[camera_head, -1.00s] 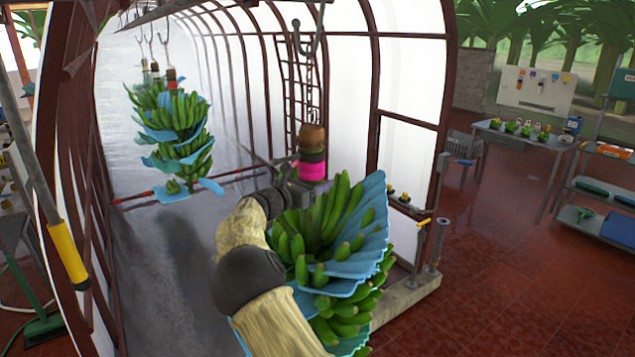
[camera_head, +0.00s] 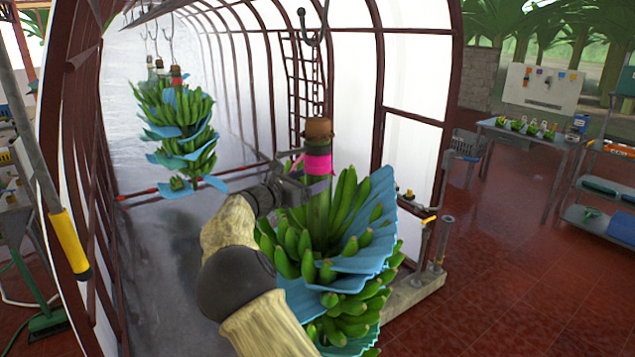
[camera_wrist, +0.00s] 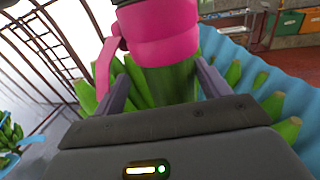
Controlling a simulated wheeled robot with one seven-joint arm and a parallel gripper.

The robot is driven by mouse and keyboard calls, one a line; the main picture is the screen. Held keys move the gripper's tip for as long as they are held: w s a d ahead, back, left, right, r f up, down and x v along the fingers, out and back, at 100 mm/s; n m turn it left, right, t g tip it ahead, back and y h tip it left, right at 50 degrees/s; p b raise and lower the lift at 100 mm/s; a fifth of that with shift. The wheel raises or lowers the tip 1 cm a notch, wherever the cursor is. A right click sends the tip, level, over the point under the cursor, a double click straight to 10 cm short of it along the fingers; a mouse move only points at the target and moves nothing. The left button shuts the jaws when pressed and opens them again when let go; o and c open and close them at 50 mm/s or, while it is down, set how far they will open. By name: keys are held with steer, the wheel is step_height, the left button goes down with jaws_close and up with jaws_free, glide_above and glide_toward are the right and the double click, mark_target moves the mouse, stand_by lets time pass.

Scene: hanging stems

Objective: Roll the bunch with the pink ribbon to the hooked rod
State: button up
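The bunch with the pink ribbon (camera_head: 318,164) hangs upright in front of me, with green bananas and blue sheets between its layers. Its ribbon also shows large at the top of the wrist view (camera_wrist: 165,35), with a loose tail at the left. My gripper (camera_head: 308,182) is at the bare stem just below the ribbon. In the wrist view its two fingers (camera_wrist: 160,80) stand on either side of the green stem. Whether both fingers press on the stem cannot be made out. I cannot identify a hooked rod with certainty.
Other bunches (camera_head: 180,125) hang from hooks at the left, inside the arched tunnel. A yellow-handled rod (camera_head: 68,240) stands at the near left. A dark door frame (camera_head: 381,75) and low posts (camera_head: 441,235) are close on the right. Red tiled floor lies open at the right.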

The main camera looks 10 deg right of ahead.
steer(key=b, duration=0.4)
glide_above(269, 219)
steer(key=shift+a+f, duration=0.1)
